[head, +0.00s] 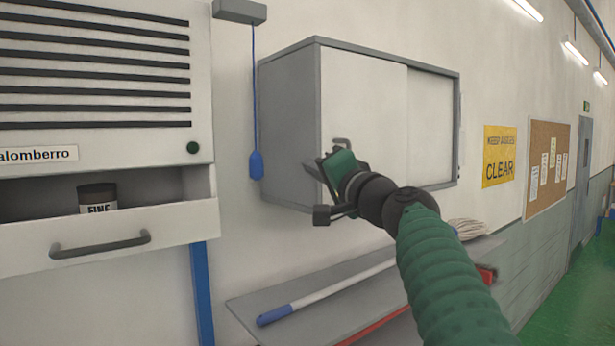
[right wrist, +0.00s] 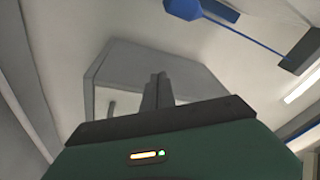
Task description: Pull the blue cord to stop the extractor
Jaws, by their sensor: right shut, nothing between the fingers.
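The blue cord (head: 254,95) hangs straight down from a grey box (head: 240,12) on the wall and ends in a blue pull handle (head: 256,165). My right gripper (head: 314,172) is to the right of the handle, apart from it, in front of the grey wall cabinet. In the right wrist view its fingers (right wrist: 158,80) are together and empty. The handle (right wrist: 183,8) shows at the top edge of that view, with the cord (right wrist: 240,37) running right to the grey box (right wrist: 300,52). My left gripper is not in view.
The wall cabinet (head: 362,95) is right of the cord. A blue-ended pole (head: 320,293) lies on a grey shelf (head: 245,308) below.

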